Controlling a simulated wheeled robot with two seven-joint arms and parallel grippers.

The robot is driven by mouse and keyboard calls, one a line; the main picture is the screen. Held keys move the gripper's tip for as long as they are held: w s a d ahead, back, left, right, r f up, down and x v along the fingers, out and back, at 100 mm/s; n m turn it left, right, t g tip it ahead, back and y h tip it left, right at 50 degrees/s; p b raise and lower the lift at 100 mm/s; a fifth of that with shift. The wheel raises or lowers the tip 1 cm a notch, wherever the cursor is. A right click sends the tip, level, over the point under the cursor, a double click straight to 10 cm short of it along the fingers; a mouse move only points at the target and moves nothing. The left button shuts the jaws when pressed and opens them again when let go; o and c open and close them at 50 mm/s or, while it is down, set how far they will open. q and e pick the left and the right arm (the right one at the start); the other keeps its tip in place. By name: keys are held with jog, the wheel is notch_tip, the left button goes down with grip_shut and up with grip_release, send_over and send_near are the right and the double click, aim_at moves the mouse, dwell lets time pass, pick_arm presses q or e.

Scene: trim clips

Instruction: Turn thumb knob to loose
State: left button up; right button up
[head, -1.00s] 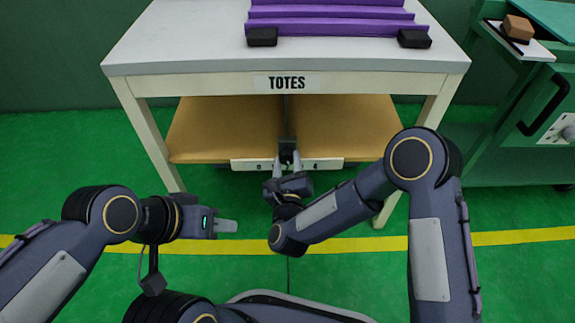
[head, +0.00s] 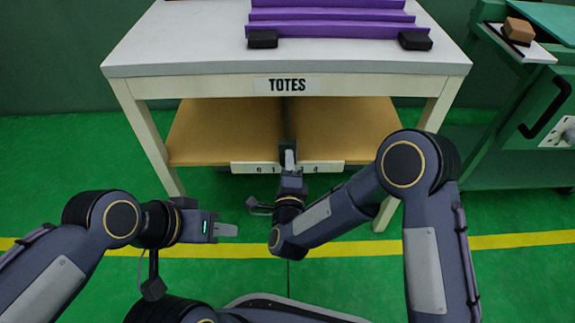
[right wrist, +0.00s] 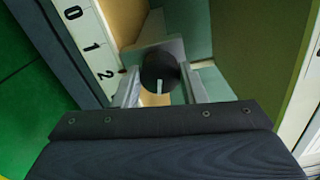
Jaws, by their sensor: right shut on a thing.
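The thumb knob (right wrist: 159,66) is round and black with a white pointer mark, seen in the right wrist view. The mark lies on its lower side in that picture. My right gripper (right wrist: 160,88) has one finger on each side of the knob and is shut on it. In the head view my right gripper (head: 289,160) is seen nearly edge-on under the table front and hides the knob. My left gripper (head: 226,230) is away to the left, over the floor, side-on; its finger gap is hidden.
A white number strip (head: 252,168) runs along the front of the tan lower shelf (head: 225,130); digits 0, 1, 2 show on it in the right wrist view (right wrist: 88,40). The white table (head: 190,40) marked TOTES stands above. A green cabinet (head: 500,150) is at right.

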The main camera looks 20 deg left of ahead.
jog(key=n, duration=2.1)
jog(key=shift+f+n, duration=0.1)
jog(key=shift+n, duration=0.2)
dwell(0.3)
jog(key=o, duration=1)
jog(key=shift+s, duration=0.1)
jog(key=p+v, duration=0.2)
jog(key=v, duration=0.5)
jog(key=shift+s+d+p, duration=0.15)
jog(key=shift+s+p, duration=0.15)
jog(key=shift+s, duration=0.05)
